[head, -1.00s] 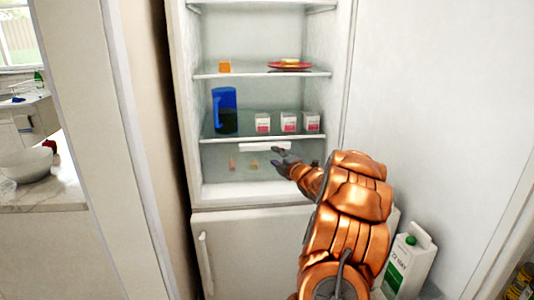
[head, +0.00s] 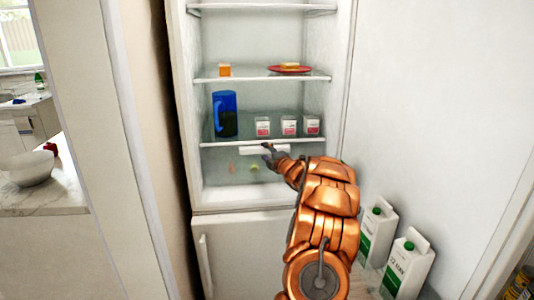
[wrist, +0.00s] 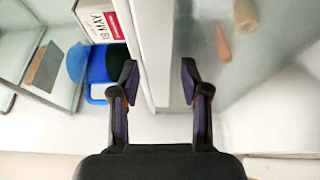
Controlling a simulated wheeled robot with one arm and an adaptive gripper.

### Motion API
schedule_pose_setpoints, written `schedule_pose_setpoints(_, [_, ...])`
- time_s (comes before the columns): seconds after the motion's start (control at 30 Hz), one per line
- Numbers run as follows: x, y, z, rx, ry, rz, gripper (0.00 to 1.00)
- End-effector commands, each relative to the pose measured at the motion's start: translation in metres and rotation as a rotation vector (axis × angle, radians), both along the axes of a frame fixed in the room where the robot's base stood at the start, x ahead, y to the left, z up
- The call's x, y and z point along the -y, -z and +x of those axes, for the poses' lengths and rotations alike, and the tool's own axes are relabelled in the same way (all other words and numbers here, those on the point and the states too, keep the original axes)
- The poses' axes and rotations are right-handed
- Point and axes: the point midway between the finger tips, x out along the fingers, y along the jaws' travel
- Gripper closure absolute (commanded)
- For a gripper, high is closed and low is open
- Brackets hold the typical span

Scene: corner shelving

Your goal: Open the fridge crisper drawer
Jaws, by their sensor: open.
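The crisper drawer (head: 217,172) is the clear-fronted bin at the bottom of the fridge space, and it looks shut. A white handle (head: 250,150) runs along its top edge. A small orange item and a green item show behind the front. My gripper (head: 268,153) is at the handle's middle. In the wrist view my gripper (wrist: 159,82) is open, with one finger on each side of the white handle strip (wrist: 153,45). Whether the fingers touch it cannot be told. The drawer's clear front (wrist: 270,90) and a carrot-like item show to the right.
The shelf above the drawer holds a blue pitcher (head: 225,115) and small cartons (head: 289,125). A red plate (head: 290,69) and an orange box (head: 225,70) are higher up. Milk cartons (head: 408,262) stand at the right beside my arm. A lower door (head: 245,250) is below.

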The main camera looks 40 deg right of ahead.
Motion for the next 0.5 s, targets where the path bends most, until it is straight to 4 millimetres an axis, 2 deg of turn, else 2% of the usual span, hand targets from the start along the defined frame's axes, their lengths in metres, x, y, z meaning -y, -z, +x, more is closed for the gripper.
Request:
schedule_pose_setpoints(0.2, [0.0002,0.0004,-0.0003,-0.001,0.001,0.001,0.56])
schedule_pose_setpoints(0.5, [0.0003,0.0010,-0.0004,-0.002,0.001,0.001,0.88])
